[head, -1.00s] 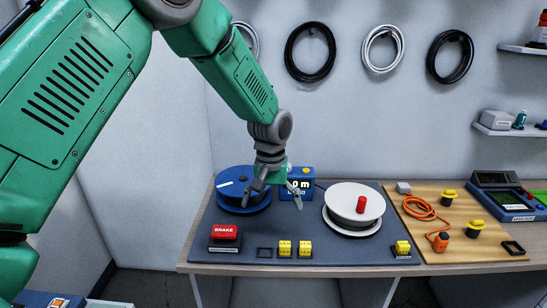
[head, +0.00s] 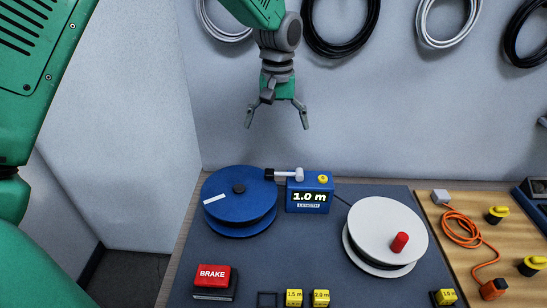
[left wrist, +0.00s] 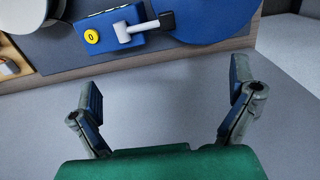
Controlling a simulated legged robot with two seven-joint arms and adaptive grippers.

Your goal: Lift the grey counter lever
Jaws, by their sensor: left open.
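The blue counter box (head: 309,192) stands at the back of the dark mat, between two reels, and its display reads 1.0 m. The grey counter lever (head: 286,174) sits at its upper left edge, lying about level, with a black end pointing left towards the blue reel. In the left wrist view the lever (left wrist: 129,29) and the box (left wrist: 97,22) show near the top edge. My left gripper (head: 277,116) is open and empty, pointing down, above the lever and apart from it. In the left wrist view its fingers (left wrist: 166,104) are spread with only bare surface between them. My right gripper is not in view.
The blue reel (head: 232,217) is left of the counter, and the white reel (head: 376,224) with a red knob is right. A red BRAKE block (head: 212,277) and yellow length blocks (head: 306,298) are at the front. A wooden board (head: 470,240) lies at right. Cable coils hang behind.

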